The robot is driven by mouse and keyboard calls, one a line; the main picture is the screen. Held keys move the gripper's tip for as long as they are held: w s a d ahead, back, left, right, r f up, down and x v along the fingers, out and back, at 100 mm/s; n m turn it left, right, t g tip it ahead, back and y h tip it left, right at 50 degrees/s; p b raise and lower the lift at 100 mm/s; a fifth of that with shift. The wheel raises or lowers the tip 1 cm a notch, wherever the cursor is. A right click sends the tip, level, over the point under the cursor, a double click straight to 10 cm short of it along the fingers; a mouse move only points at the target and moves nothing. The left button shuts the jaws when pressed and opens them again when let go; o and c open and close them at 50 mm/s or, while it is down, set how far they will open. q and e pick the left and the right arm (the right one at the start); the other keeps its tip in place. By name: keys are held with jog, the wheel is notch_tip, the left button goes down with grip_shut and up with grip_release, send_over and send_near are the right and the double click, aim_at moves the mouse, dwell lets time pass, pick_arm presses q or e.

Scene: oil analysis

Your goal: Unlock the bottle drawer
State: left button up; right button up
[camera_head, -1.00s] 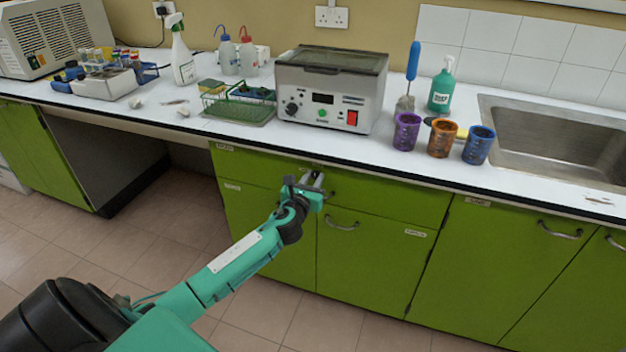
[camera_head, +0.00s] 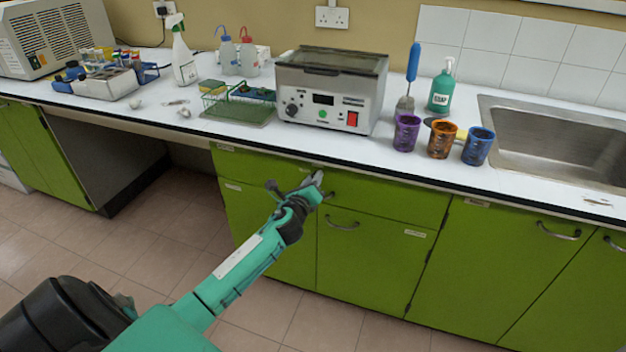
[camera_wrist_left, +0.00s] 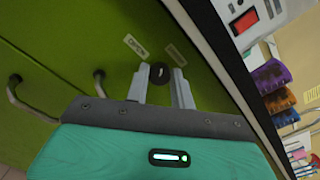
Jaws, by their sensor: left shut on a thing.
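The wide green top drawer (camera_head: 395,202) under the worktop is closed flush with its cabinet. My left gripper (camera_head: 315,180) is at the upper middle of its front, and hides part of it. In the left wrist view, the gripper's two fingers (camera_wrist_left: 160,82) stand on either side of a small round black piece with a light slot-like mark (camera_wrist_left: 160,72), which looks like the key or lock. The fingers are shut on it. A pale label (camera_wrist_left: 136,46) sits next to it on the green front. My right gripper is not in view.
The worktop edge (camera_head: 400,180) runs just above the drawer. A drawer handle (camera_head: 328,194) is close to my gripper, and a lower door handle (camera_head: 342,226) is below. Purple (camera_head: 406,133), orange (camera_head: 441,140) and blue (camera_head: 478,147) cups stand on the worktop near its edge.

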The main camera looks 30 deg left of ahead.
pick_arm(q)
jog(key=n, duration=0.5)
jog(key=shift+n+p, duration=0.3)
jog(key=n, duration=0.3)
jog(key=shift+a, duration=0.1)
jog(key=shift+n+p, duration=0.3)
jog(key=shift+n, duration=0.4)
jog(key=shift+f+n, duration=0.1)
jog(key=shift+n, duration=0.2)
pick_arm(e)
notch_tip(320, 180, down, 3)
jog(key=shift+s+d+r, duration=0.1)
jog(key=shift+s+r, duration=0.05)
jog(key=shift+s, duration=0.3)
pick_arm(q)
jog(key=o, duration=1)
